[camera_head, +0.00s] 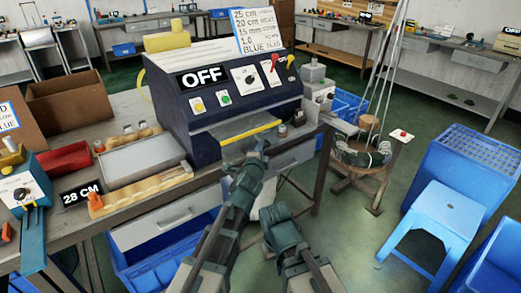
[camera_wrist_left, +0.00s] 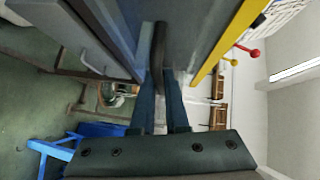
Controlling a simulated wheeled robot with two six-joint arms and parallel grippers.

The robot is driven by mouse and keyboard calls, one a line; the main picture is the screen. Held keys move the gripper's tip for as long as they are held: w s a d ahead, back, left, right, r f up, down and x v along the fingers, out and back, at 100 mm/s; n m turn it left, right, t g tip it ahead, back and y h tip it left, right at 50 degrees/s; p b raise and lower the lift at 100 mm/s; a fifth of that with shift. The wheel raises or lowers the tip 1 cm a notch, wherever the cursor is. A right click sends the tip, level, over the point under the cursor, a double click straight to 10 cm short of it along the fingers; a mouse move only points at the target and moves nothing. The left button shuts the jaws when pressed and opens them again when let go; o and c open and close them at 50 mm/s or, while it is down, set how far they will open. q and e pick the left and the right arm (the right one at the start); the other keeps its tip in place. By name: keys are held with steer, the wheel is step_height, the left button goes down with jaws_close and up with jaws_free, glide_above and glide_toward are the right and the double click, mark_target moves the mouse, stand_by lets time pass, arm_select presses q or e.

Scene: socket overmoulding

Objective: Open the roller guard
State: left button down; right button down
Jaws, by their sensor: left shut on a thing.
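The blue machine (camera_head: 215,120) stands on the workbench, its display reading OFF. A yellow bar (camera_head: 250,132) runs along its front opening, where the roller guard seems to be. The yellow bar also shows in the left wrist view (camera_wrist_left: 228,42). My left gripper (camera_head: 257,150) is at the machine's front, just below the bar's right part. In the left wrist view its fingers are shut on a dark handle bar (camera_wrist_left: 159,48) beside a grey panel (camera_wrist_left: 190,30). How the handle joins the guard is hidden.
A grey tray (camera_head: 143,158), a red bin (camera_head: 64,159) and a 28 CM sign (camera_head: 80,193) are left of the machine. A stool with a coil (camera_head: 362,152) and a blue stool (camera_head: 435,225) stand right, with green floor between.

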arm_select(q)
steer(key=shift+s+a, duration=0.25)
steer(key=shift+a, duration=0.05)
arm_select(e)
steer(key=shift+s+a, duration=0.25)
steer(key=shift+a, duration=0.05)
arm_select(q)
steer(key=c, duration=1.2)
jaws_free()
